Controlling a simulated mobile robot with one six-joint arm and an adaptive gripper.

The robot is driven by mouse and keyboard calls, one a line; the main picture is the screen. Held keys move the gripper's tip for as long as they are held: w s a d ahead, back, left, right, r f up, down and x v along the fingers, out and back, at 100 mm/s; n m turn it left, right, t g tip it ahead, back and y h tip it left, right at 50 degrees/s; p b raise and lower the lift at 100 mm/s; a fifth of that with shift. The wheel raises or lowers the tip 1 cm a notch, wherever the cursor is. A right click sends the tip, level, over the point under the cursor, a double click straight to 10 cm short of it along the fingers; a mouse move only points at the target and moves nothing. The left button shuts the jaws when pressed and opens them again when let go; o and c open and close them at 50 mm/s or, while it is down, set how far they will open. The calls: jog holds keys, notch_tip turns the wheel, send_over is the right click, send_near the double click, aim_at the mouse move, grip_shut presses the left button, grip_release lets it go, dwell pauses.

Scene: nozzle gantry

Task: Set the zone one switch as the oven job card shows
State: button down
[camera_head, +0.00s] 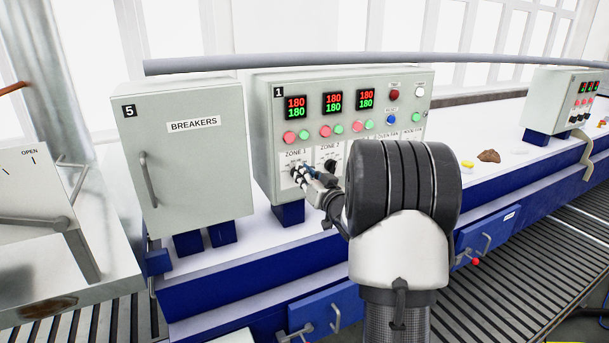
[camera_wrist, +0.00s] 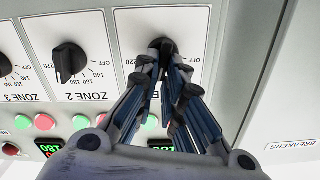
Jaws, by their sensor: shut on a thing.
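The zone one switch is a black rotary knob (camera_wrist: 161,44) on the grey oven panel (camera_head: 262,140), which is marked 1. My gripper (camera_head: 299,173) is at this knob, and its fingers are shut on it in the wrist view (camera_wrist: 168,62). The fingers cover most of the knob and part of its dial, so I cannot tell its pointer setting. OFF and 220 show on either side of it. The zone 2 knob (camera_wrist: 69,62) stands beside it, untouched. The job card does not show in either view.
Red and green buttons (camera_head: 325,131) and displays reading 180 (camera_head: 295,107) sit above the knobs. A breakers cabinet (camera_head: 185,165) with a handle stands left of the panel. A grey rail (camera_head: 400,60) runs above.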

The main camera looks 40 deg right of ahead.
jog(key=shift+n+b, duration=0.3)
jog(key=shift+b, duration=0.2)
jog(key=n+b, duration=0.1)
jog(key=b, duration=0.1)
jog(key=n+b, duration=0.2)
jog(key=b, duration=0.1)
jog(key=n+b, duration=0.2)
jog(key=shift+w+a+b, duration=0.1)
jog(key=shift+a+b, duration=0.25)
jog(key=shift+b, duration=0.05)
jog(key=shift+n, duration=0.3)
jog(key=c, duration=1.7)
grip_release()
jog(key=v, duration=1.2)
